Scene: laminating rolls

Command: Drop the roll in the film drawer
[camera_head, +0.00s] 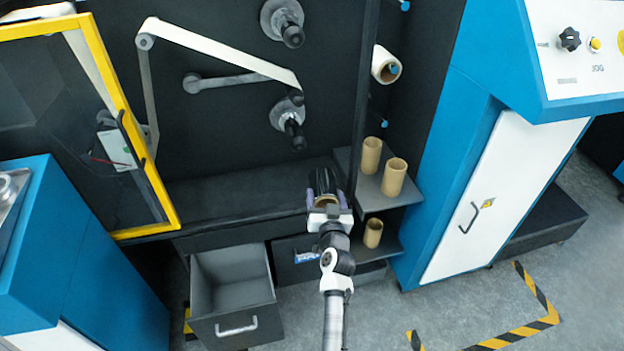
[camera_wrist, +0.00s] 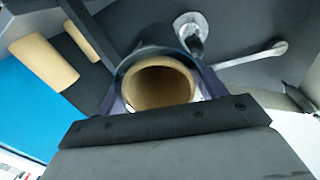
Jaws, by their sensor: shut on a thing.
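My gripper (camera_head: 328,200) is shut on a roll (camera_head: 323,180) with dark film around a brown cardboard core. In the wrist view the core's open end (camera_wrist: 160,84) faces the camera between the fingers, with the dark film around it. The gripper holds the roll in front of the machine's dark ledge, near the small shelves. An open grey drawer (camera_head: 236,328) is pulled out below and to the left of the gripper. The part of its inside that shows looks empty. The roll is apart from this drawer.
A closed drawer front with a blue label (camera_head: 306,257) is right of the open one. Bare cardboard cores (camera_head: 395,177) stand on shelves to the right. A white roll (camera_head: 384,65) hangs on a peg above them. A yellow-framed door (camera_head: 150,190) stands open at left.

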